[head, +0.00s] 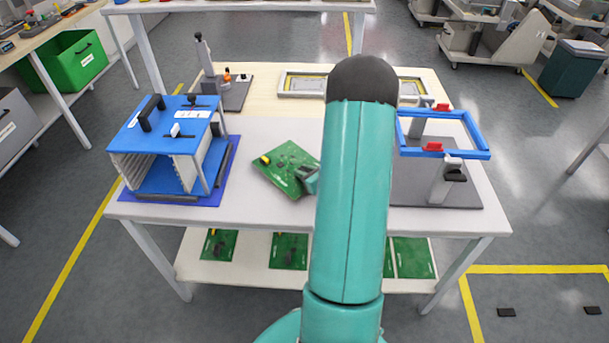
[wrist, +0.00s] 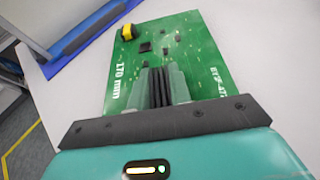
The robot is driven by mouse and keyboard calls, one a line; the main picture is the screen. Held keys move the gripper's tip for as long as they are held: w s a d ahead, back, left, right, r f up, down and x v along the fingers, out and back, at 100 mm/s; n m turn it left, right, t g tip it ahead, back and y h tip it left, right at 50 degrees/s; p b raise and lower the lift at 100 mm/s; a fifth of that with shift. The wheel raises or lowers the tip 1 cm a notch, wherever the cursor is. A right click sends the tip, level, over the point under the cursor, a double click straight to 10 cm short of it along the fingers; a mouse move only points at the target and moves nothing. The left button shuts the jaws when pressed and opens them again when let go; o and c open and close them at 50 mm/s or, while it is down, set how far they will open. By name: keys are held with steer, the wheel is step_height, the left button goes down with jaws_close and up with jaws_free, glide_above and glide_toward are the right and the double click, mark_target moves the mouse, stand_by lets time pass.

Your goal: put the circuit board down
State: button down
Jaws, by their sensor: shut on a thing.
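The green circuit board (head: 284,168) is over the middle of the white table, turned at an angle, with a yellow part at its left corner. In the wrist view the board (wrist: 195,50) shows dark chips and white print, with the yellow part at its upper left. My gripper (wrist: 162,85) is shut on the board's near edge. In the head view my gripper (head: 308,178) shows at the board's right side, partly hidden by my arm. I cannot tell whether the board touches the table.
A blue rack (head: 170,140) stands on a blue mat at the table's left. A blue frame fixture (head: 440,150) stands at the right. A grey fixture (head: 225,90) and a tray (head: 300,85) are at the back. More green boards (head: 290,250) lie on the lower shelf.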

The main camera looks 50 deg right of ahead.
steer(key=shift+f, duration=0.8)
steer(key=shift+f, duration=0.15)
steer(key=c, duration=1.3)
jaws_free()
